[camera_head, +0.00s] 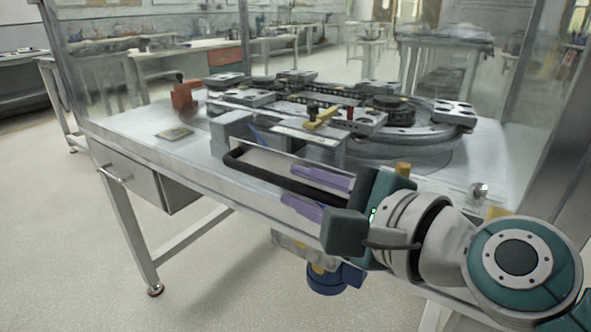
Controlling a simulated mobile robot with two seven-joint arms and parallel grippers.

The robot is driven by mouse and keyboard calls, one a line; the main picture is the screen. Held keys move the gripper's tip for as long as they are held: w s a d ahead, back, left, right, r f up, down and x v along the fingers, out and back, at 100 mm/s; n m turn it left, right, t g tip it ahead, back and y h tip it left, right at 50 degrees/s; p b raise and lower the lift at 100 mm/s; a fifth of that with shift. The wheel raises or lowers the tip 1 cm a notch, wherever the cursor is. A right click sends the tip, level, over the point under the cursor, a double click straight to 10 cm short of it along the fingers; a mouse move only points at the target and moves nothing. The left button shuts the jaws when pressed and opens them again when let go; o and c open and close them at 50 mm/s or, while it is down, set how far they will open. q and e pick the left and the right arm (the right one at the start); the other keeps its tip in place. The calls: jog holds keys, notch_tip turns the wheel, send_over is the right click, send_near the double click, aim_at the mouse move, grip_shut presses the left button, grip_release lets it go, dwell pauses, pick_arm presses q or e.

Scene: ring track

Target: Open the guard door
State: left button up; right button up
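A clear guard with grey metal posts stands around a ring track (345,110) on the metal table. The guard door's clear panel is hard to make out, so I cannot tell exactly how far it is open. A long black handle bar (262,171) runs along the table's front side, sloping down to the right. My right gripper (300,187) reaches in from the right. Its two purple fingers lie above and below the bar and appear spread apart around it. The bar's right end is hidden behind the gripper. My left gripper is out of view.
The table has a drawer with a metal handle (116,175) at left. A red block (184,95) and a small plate (174,133) sit on its top. A blue cylinder (327,278) shows below my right gripper. The floor at left is clear.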

grip_shut()
dwell(1.4)
